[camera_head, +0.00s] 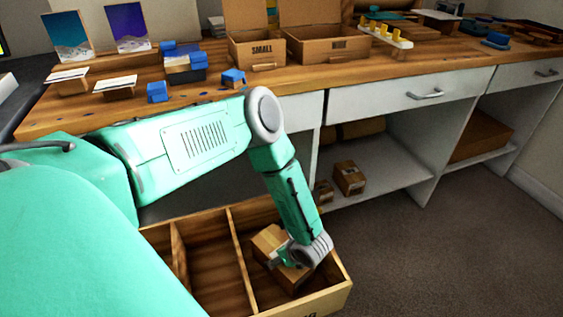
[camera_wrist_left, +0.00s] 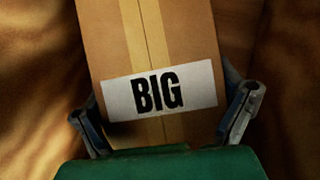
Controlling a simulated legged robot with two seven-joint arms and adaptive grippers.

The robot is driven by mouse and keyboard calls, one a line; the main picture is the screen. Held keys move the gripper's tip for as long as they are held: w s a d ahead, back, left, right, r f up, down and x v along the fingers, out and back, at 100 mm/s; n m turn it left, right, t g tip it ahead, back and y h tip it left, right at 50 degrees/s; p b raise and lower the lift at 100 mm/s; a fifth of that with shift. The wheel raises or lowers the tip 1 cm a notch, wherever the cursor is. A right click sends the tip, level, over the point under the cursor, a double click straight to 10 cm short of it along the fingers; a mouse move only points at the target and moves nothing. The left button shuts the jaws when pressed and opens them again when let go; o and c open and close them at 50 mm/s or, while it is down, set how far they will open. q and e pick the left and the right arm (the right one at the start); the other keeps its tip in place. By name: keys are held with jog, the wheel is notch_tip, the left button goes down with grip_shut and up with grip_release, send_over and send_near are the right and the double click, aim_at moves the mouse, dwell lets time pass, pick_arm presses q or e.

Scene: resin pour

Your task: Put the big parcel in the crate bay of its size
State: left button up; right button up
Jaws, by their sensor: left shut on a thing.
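The big parcel (camera_head: 271,238) is a brown cardboard box, tilted, inside the right bay of the wooden crate (camera_head: 341,297) in the head view. In the left wrist view the parcel (camera_wrist_left: 160,40) shows a tape strip and a white label reading BIG. My left gripper (camera_head: 290,257) reaches down into that bay and is shut on the parcel, with one finger at each side of it in the wrist view (camera_wrist_left: 165,118). Whether the parcel touches the bay floor cannot be told. The crate's front label is mostly cut off. My right gripper is not in view.
Two bays to the left (camera_head: 211,270) look empty where visible. Small parcels (camera_head: 348,178) sit on the shelf under the workbench (camera_head: 300,78). Open cartons, one marked SMALL (camera_head: 257,50), and blue blocks (camera_head: 185,66) stand on the bench. Floor at right is clear.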

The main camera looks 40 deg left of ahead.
pick_arm(q)
jog(key=o, duration=1.5)
jog(key=shift+f, duration=0.1)
jog(key=shift+a, duration=0.1)
jog(key=p+v, duration=0.4)
jog(key=v, duration=0.8)
